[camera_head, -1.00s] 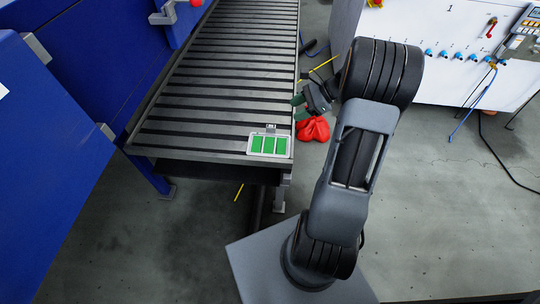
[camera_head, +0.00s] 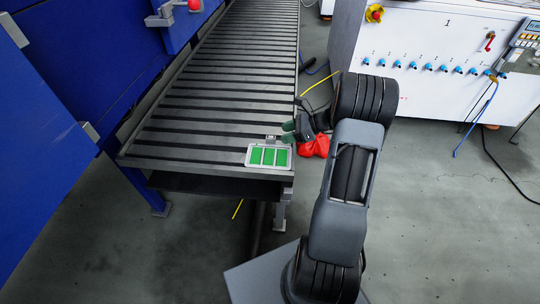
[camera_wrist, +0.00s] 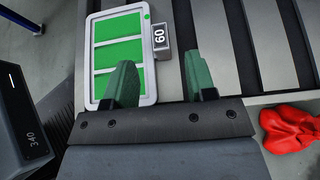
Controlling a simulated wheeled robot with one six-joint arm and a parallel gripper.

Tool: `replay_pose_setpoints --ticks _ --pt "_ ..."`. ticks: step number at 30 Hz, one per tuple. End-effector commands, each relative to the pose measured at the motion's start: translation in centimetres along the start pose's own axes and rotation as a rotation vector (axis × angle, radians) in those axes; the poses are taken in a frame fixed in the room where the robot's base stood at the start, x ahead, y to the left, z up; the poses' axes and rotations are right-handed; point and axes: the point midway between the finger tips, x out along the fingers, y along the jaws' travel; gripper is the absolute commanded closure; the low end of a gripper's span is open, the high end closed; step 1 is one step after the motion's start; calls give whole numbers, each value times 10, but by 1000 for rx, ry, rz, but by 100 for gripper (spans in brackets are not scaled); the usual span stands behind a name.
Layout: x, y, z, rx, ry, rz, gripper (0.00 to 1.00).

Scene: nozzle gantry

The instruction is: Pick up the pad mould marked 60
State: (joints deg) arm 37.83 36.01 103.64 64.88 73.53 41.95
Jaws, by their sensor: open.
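The pad mould marked 60 (camera_head: 269,155) lies flat on the near end of the roller conveyor. It is a light grey frame with three green pads and a small tag. The wrist view shows the mould (camera_wrist: 149,88) at upper left, with its dark tag (camera_wrist: 161,41) reading 60 on its right edge. My gripper (camera_wrist: 160,78) is open and empty, its green fingertips apart. The left fingertip overlaps the mould's lower right part in that view; the right one is over the rollers beyond the tag. In the head view my gripper (camera_head: 288,131) is at the conveyor's right edge, just behind the mould.
The roller conveyor (camera_head: 225,70) runs away from me, with bare rollers behind the mould. A red crumpled thing (camera_head: 316,147) is beside its right edge. Blue machine panels (camera_head: 45,110) stand at left. A white cabinet (camera_head: 425,80) with hoses stands at the back right.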

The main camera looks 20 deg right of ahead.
Motion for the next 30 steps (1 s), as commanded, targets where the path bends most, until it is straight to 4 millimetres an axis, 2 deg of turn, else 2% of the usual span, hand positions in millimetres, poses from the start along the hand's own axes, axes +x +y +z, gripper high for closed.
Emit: replay_pose_setpoints --ticks 12,20,30 --pt "48 1 -1 -3 0 3 49" --pt "50 0 0 -1 0 0 49" --pt "50 0 0 -1 0 1 82"
